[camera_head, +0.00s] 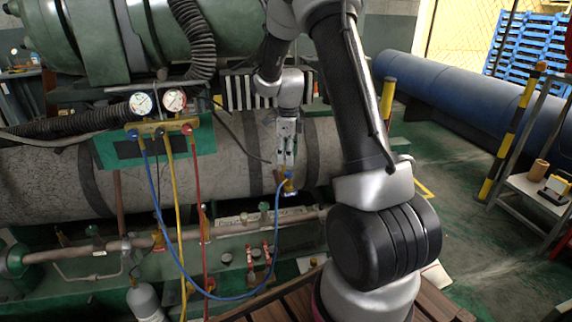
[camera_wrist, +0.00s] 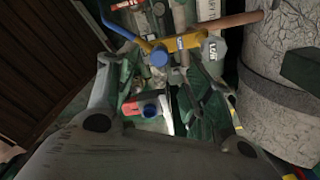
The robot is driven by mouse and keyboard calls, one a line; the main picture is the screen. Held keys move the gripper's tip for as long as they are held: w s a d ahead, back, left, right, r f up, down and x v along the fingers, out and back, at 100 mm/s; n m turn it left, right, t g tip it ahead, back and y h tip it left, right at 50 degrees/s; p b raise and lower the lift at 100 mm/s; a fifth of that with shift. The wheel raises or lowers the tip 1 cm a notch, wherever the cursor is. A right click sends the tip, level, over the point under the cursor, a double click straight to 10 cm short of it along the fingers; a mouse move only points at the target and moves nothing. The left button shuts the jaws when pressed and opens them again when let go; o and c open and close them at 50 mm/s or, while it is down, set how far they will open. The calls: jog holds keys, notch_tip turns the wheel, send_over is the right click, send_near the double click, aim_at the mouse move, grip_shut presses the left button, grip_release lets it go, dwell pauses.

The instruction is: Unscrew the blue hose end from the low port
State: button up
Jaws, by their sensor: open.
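My gripper (camera_head: 286,163) points down at the brass low port (camera_head: 280,180) in front of the grey insulated pipe. Its two fingers are apart and also show in the wrist view (camera_wrist: 152,72). The blue hose end (camera_wrist: 158,56) sits on the brass low port (camera_wrist: 190,41), with a small tag beside it. In the wrist view the hose end appears between the fingertips; I cannot tell whether they touch it. The blue hose (camera_head: 272,262) loops from the gauge manifold (camera_head: 160,128) down and up to the port.
A yellow hose (camera_head: 174,220) and a red hose (camera_head: 199,215) hang from the manifold. The grey insulated pipe (camera_head: 80,180) runs behind the port. A lower pipe (camera_head: 80,255) with valves lies below. A grey cylinder (camera_head: 146,302) stands at bottom left. Open floor lies at right.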

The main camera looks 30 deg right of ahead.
aim_at(289, 172)
jog(key=shift+s+d+f, duration=0.1)
jog(key=shift+f, duration=3.85)
jog(key=c, duration=1.1)
